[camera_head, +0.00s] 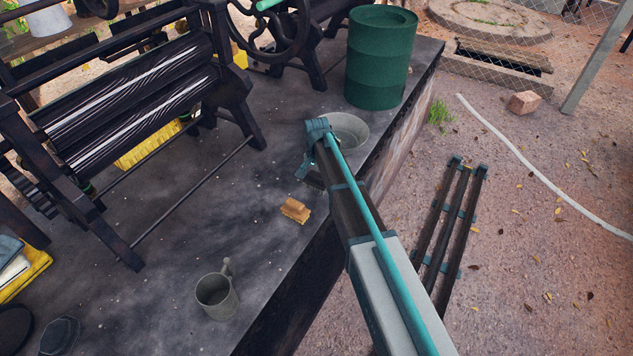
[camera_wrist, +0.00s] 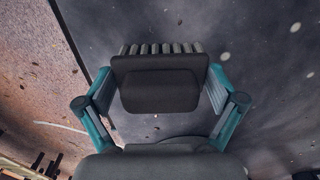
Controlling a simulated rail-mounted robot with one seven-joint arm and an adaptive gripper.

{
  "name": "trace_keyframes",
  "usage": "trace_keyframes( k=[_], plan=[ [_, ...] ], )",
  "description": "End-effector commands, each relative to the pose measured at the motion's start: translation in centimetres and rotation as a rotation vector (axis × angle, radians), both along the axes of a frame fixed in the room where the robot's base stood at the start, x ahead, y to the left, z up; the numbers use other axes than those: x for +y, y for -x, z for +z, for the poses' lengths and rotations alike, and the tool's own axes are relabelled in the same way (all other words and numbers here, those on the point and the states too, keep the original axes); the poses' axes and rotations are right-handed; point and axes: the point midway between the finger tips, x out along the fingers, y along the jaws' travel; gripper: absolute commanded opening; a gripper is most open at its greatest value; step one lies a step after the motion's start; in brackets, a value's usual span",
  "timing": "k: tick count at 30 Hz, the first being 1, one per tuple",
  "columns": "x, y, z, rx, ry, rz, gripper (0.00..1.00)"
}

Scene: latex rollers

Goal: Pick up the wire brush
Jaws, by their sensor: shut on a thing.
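A dark block with a row of grey bristles or ridges along one edge, which looks like the wire brush (camera_wrist: 158,90), sits between the two teal fingers of my gripper (camera_wrist: 160,105) in the wrist view. The gripper is shut on it. In the head view my gripper (camera_head: 308,168) points down over the dark table, and a small dark part of the held thing (camera_head: 314,181) shows beside it. My arm hides part of it. The head view does not clearly show whether it touches the table.
A small yellow-brown block (camera_head: 295,210) lies nearby on the table (camera_head: 180,260). A grey bowl (camera_head: 348,130) and a green drum (camera_head: 380,58) stand behind. A metal mug (camera_head: 216,296) stands in front. A dark roller machine (camera_head: 130,100) fills the left.

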Motion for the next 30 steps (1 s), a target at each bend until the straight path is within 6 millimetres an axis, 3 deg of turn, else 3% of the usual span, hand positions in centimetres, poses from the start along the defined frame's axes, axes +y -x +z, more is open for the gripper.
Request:
trace_keyframes(
  k=[11, 18, 27, 30],
  plan=[
    [0.0, 0.0, 0.6, 0.0, 0.0, 0.0, 0.56],
    [0.0, 0.0, 2.9, -0.004, -0.001, 0.0, 0.56],
    [-2.1, 5.6, 9.1, -0.004, -0.001, 0.0, 0.56],
    [-3.0, 8.1, 10.0, -0.003, -0.001, -0.001, 0.56]
  ],
)
